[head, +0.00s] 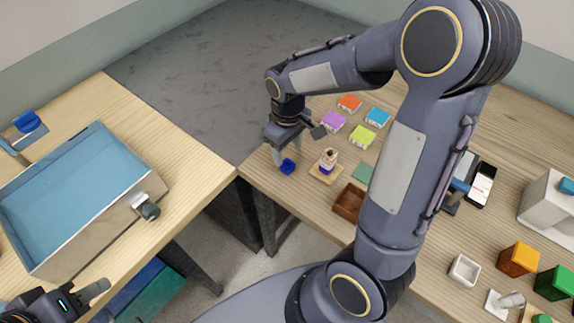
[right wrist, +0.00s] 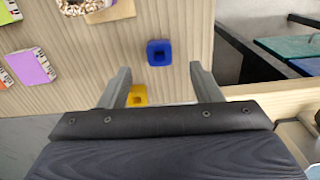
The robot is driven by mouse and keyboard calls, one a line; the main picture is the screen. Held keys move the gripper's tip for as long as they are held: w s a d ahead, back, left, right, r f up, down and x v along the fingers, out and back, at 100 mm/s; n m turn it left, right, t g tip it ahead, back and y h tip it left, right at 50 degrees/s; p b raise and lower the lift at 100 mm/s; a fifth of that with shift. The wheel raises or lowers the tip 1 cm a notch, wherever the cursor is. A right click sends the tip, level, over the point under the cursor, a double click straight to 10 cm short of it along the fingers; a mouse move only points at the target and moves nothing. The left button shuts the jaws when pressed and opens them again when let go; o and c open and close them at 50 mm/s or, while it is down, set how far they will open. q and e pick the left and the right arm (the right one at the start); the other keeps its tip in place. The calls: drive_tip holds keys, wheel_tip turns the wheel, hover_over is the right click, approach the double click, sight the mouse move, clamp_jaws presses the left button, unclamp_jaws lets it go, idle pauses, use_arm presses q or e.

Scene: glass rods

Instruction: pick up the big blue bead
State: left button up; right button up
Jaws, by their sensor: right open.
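The big blue bead (head: 288,167) is a blue block with a hole, lying on the right-hand wooden table near its left corner. In the right wrist view the blue bead (right wrist: 159,52) lies just beyond the fingertips, roughly centred between them. My right gripper (head: 284,157) is open and empty, pointing down close by the bead; its two spread fingers also show in the right wrist view (right wrist: 160,70). My left gripper (head: 94,291) is only partly in view at the bottom left, with one finger showing.
A yellow bead (right wrist: 137,95) lies near the left finger. A wooden stand with a stacked rod (head: 328,163) is right of the blue bead. Coloured pads (head: 334,121) and a brown tray (head: 349,202) lie around it. A blue-lined bin (head: 85,190) stands on the left table.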

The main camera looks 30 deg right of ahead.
sight(287, 161)
drive_tip(key=f, duration=0.6)
drive_tip(key=shift+w+p, duration=0.2)
drive_tip(key=shift+p, duration=0.2)
drive_tip(key=c, duration=1.1)
